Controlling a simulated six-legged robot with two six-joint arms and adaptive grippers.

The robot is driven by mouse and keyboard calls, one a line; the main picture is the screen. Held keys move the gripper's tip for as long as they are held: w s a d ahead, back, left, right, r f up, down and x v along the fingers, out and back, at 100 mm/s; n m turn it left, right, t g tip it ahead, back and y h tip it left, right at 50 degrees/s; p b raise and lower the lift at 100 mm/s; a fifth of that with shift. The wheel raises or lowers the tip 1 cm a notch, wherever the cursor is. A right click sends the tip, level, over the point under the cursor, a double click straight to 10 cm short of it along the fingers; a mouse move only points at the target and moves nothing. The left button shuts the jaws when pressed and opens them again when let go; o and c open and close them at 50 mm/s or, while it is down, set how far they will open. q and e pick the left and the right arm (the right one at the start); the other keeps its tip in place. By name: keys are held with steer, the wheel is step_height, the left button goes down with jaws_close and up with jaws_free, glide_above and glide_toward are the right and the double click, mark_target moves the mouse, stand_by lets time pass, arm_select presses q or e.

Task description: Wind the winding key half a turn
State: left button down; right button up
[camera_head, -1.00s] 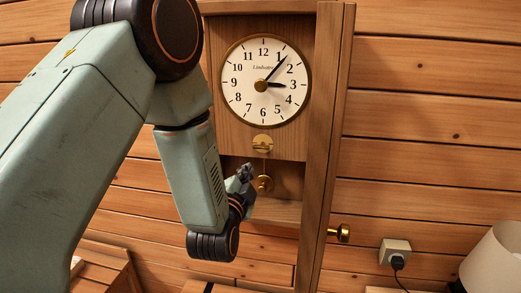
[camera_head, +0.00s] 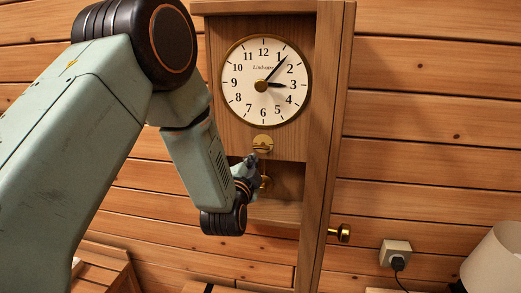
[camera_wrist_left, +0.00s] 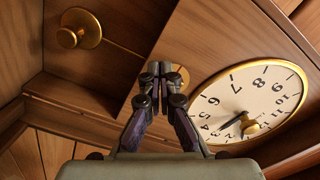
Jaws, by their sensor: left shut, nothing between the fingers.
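The winding key (camera_head: 263,144) is a small brass piece on a round brass plate, on the wooden clock panel below the white dial (camera_head: 290,105). My left gripper (camera_head: 251,160) is just below and in front of it in the head view. In the left wrist view the gripper (camera_wrist_left: 163,70) has its fingertips together with nothing between them. There the brass plate (camera_wrist_left: 181,76) shows partly behind the fingertips, and the key itself is mostly hidden. I cannot tell whether the fingers touch it. My right gripper is not in view.
The brass pendulum (camera_wrist_left: 80,29) hangs in the open recess below the panel. The wooden clock case (camera_head: 328,150) rises to the right of the arm. A brass knob (camera_head: 340,233), a wall socket (camera_head: 395,250) and a lampshade (camera_head: 495,262) are further right.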

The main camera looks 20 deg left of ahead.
arm_select(q)
steer(key=shift+w+d+r+p, duration=0.1)
steer(key=shift+d+r+p, duration=0.3)
steer(key=shift+r, duration=0.1)
stand_by(0.8)
steer(key=shift+a+r+p, duration=0.35)
steer(key=shift+p, duration=0.15)
stand_by(0.4)
steer(key=shift+a+r+p, duration=0.2)
steer(key=shift+r+p, duration=0.35)
steer(key=shift+p, duration=0.2)
steer(key=shift+s+a, duration=0.15)
steer(key=shift+s, duration=0.05)
steer(key=shift+a, duration=0.15)
steer(key=p+v, duration=0.1)
steer(key=v, duration=0.5)
stand_by(0.5)
steer(key=shift+f, duration=0.1)
